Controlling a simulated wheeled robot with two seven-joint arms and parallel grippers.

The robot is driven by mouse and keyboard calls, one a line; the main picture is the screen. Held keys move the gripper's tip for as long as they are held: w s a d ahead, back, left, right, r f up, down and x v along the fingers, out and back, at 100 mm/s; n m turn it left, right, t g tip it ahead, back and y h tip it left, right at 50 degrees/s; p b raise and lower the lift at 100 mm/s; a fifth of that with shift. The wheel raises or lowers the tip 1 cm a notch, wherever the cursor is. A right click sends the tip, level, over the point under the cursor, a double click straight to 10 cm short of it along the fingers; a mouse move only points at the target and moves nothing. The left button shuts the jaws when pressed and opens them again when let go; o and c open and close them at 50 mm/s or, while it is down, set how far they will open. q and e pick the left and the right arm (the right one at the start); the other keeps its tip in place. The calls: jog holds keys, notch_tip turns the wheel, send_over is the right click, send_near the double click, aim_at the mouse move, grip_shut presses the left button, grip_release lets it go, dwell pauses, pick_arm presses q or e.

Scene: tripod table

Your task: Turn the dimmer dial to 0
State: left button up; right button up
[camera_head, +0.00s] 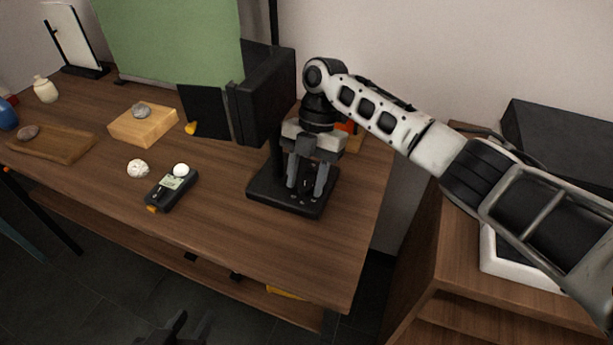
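A black stand with a flat base (262,192) stands near the right end of the wooden table. My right gripper (307,188) reaches down over this base from above, with its two grey fingers apart and their tips at or just above the base's top. Small details show on the base by the fingertips, but I cannot make out a dial or its marking; the fingers may hide it. I cannot tell whether the fingers touch anything. My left gripper (186,328) is a dark shape at the bottom edge, below the table front, only partly seen.
A handheld meter (172,190) with a white dome lies left of the base, near a pale stone (138,168). A wooden block (142,125), a brown tray (50,143) and a green panel (170,45) are further left and back. A wooden cabinet (455,255) stands at right.

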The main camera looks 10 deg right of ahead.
jog(key=shift+r, duration=0.1)
jog(key=v, duration=1.5)
jog(key=shift+w+r+p, duration=0.25)
jog(key=shift+r+p, duration=0.1)
jog(key=shift+p, duration=0.1)
